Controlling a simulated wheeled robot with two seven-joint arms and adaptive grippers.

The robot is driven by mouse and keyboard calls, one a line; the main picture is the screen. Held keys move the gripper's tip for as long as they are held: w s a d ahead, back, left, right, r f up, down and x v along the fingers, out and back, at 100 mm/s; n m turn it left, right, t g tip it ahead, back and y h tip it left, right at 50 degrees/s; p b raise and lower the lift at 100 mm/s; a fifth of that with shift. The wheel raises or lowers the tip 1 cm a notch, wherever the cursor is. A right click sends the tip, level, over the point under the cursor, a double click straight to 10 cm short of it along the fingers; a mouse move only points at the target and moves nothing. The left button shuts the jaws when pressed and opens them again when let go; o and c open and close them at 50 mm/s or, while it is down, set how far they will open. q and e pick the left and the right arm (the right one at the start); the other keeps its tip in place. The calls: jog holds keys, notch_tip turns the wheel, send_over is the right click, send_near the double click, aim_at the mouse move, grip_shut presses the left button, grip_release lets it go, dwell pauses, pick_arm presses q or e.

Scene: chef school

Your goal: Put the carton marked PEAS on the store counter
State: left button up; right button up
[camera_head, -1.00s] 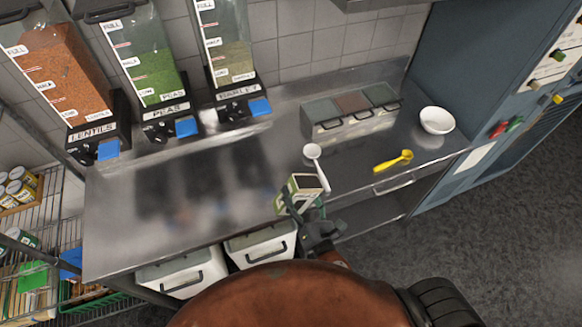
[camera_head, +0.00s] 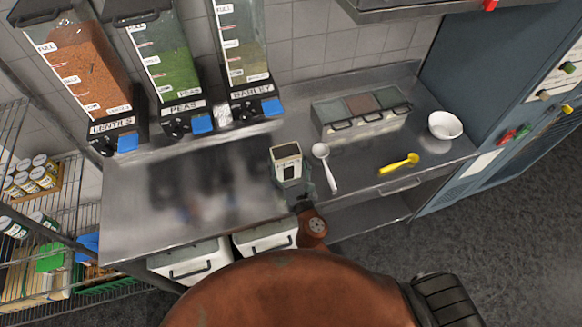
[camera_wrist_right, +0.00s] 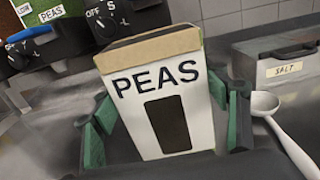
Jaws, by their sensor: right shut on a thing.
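The carton marked PEAS (camera_head: 286,163) is white with a tan top rim and a dark window. It is over the steel store counter (camera_head: 225,190), near its front edge; I cannot tell whether its base touches the steel. My right gripper (camera_head: 291,188) is shut on the carton from the front. In the right wrist view the carton (camera_wrist_right: 157,95) stands nearly upright, slightly tilted in the picture, between the green finger pads (camera_wrist_right: 165,125). Its lower end is hidden by the gripper. My left gripper is not in view.
Dispensers of lentils (camera_head: 85,70), peas (camera_head: 165,65) and barley (camera_head: 240,55) hang behind. A white scoop (camera_head: 326,165) lies close right of the carton. The counter's left is clear.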

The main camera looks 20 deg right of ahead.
aim_at(291, 166)
jog(key=f, duration=0.1)
jog(key=w+d+f, duration=0.1)
jog(key=f+b, duration=0.1)
jog(key=shift+w+d, duration=0.3)
jog(key=shift+w, duration=0.05)
jog(key=shift+w+d+f+b, duration=0.15)
jog(key=shift+f+b, duration=0.15)
jog(key=shift+b, duration=0.05)
notch_tip(291, 166, down, 3)
jog(key=shift+r+b, duration=0.15)
jog(key=shift+b, duration=0.85)
jog(key=shift+f, duration=0.25)
jog(key=shift+r, duration=0.15)
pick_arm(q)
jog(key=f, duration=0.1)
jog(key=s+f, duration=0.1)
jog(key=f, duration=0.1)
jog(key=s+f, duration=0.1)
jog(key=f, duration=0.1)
pick_arm(e)
jog(key=o, duration=1.2)
jog(key=shift+f+b, duration=0.25)
jog(key=shift+b, duration=0.05)
jog(key=o, duration=0.4)
jog(key=shift+r, duration=0.1)
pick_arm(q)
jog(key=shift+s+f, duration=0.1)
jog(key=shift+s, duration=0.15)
